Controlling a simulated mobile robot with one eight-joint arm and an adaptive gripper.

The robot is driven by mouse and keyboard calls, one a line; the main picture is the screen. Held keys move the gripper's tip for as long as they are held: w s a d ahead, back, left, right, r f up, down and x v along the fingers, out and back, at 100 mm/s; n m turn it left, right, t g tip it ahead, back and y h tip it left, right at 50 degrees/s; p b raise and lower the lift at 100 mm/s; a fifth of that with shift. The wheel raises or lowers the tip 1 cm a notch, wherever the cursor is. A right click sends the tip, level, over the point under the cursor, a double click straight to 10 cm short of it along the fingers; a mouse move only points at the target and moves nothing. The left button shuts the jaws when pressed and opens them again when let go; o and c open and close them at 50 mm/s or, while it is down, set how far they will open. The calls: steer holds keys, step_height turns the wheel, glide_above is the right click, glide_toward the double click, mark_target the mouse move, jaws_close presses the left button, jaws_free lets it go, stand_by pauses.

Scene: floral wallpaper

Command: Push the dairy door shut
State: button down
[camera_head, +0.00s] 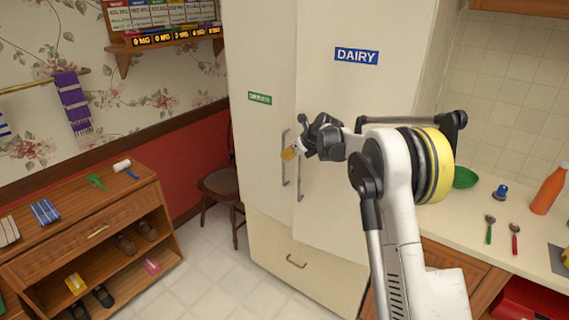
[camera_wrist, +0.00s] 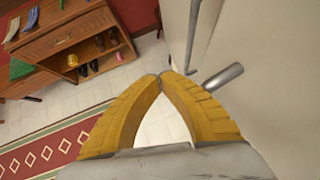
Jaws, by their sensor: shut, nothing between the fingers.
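The dairy door (camera_head: 345,110) is the right-hand cream door of a tall fridge in the head view, with a blue DAIRY label (camera_head: 356,56). Its edge seems to stand slightly proud of the left door (camera_head: 258,65), but I cannot tell how far it is open. My gripper (camera_head: 288,154) has yellow fingers, shut and empty, in front of the two grey handles near the door seam. In the wrist view the fingertips (camera_wrist: 166,76) meet beside a grey handle end (camera_wrist: 223,75); I cannot tell if they touch it. My arm hides part of the dairy door.
A cream drawer (camera_head: 300,262) lies below the doors. A counter (camera_head: 480,205) with a green bowl (camera_head: 465,178) and orange bottle (camera_head: 549,189) is at right. A wooden shelf unit (camera_head: 90,230) and a chair (camera_head: 222,187) stand left. Tiled floor (camera_head: 215,285) is clear between.

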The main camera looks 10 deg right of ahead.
steer(key=w+d+m+h, duration=0.1)
steer(key=w+d, duration=0.2)
steer(key=w, duration=0.2)
steer(key=shift+w+r+p, duration=0.15)
steer(key=shift+w+p, duration=0.1)
steer(key=shift+p, duration=0.05)
stand_by(0.4)
